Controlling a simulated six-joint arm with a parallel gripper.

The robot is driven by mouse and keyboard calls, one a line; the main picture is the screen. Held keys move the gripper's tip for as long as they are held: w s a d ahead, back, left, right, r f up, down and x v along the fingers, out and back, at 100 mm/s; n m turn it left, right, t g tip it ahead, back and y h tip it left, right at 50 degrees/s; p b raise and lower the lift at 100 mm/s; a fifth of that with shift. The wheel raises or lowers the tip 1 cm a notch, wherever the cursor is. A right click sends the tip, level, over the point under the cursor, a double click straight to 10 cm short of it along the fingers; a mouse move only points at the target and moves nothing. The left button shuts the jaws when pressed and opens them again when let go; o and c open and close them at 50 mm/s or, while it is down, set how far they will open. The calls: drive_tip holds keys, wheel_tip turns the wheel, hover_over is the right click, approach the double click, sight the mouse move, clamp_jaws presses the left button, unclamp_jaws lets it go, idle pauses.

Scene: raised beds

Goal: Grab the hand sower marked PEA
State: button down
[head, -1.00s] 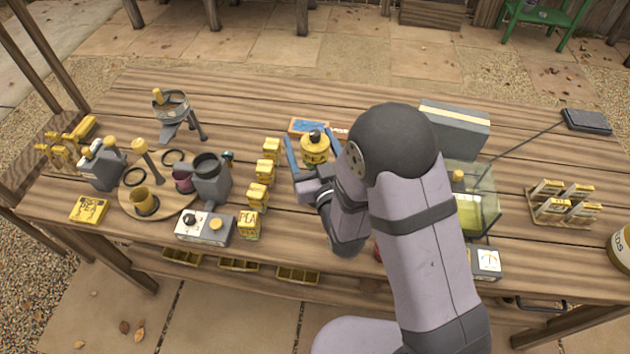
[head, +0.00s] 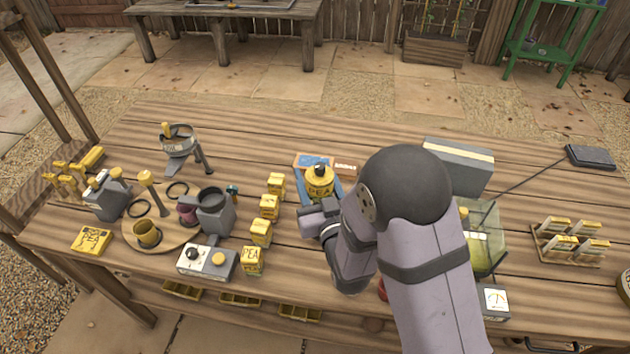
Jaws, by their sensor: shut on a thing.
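My gripper reaches in from the front right, and the wrist and arm hide the area to the right. I cannot tell whether the sower's base touches the table.
Several yellow packets stand in a row left of the sower, the front packet (head: 252,261) reading PEA. A grey box (head: 458,166) and a glass tank (head: 482,228) stand to the right. The back middle of the table is clear.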

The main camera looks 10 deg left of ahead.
wheel_tip(320, 180, up, 9)
idle(0.6)
